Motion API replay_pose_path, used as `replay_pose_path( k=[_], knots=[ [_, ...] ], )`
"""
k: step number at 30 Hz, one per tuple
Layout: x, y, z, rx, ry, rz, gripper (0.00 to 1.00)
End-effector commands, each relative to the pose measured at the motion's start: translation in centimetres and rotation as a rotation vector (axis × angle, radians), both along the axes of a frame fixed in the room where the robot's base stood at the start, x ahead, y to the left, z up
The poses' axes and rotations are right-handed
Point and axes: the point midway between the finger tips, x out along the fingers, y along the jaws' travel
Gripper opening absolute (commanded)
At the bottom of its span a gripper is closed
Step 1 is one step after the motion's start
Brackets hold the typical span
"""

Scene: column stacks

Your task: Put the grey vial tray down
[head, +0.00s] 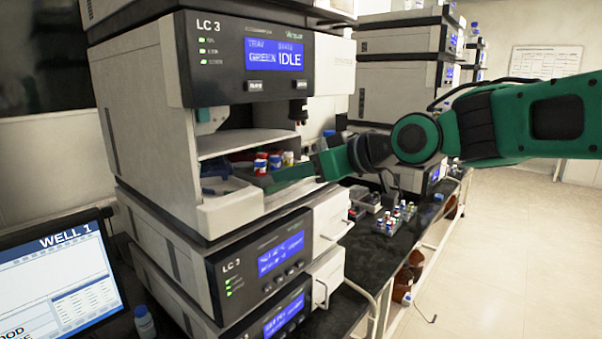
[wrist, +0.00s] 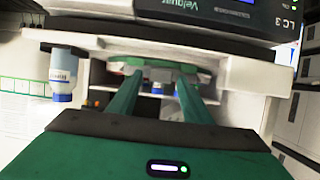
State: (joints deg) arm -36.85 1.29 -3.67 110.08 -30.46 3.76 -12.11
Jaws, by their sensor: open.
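My gripper (head: 275,180) reaches from the right into the open bay of the upper LC 3 unit. In the wrist view its two green fingers (wrist: 158,85) stand apart, with a gap between them. Several vials (head: 261,165) with red, blue, white and yellow colours stand in the bay just behind the fingers. A grey tray surface (head: 226,186) shows at the bay's front left; the fingers and vials hide much of it, and I cannot tell whether the fingers touch it. A blue-and-white vial (wrist: 157,88) shows between the fingers in the wrist view.
The LC 3 unit (head: 147,120) has walls close around my gripper, with a display panel (head: 275,55) above. On the dark bench (head: 352,250) to the right stand a rack of vials (head: 397,218) and a grey container (head: 364,197). A bottle (wrist: 63,72) shows in the wrist view.

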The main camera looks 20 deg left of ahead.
Motion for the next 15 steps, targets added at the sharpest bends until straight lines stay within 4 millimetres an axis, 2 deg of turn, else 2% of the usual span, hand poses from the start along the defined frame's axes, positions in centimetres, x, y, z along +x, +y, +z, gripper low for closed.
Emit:
replay_pose_path(
  k=[6, 15],
  knots=[
    [0.0, 0.0, 1.5, 0.002, -0.003, 0.0, 0.45],
    [-2.2, -5.3, 3.7, 0.002, -0.003, -0.005, 0.45]
  ],
)
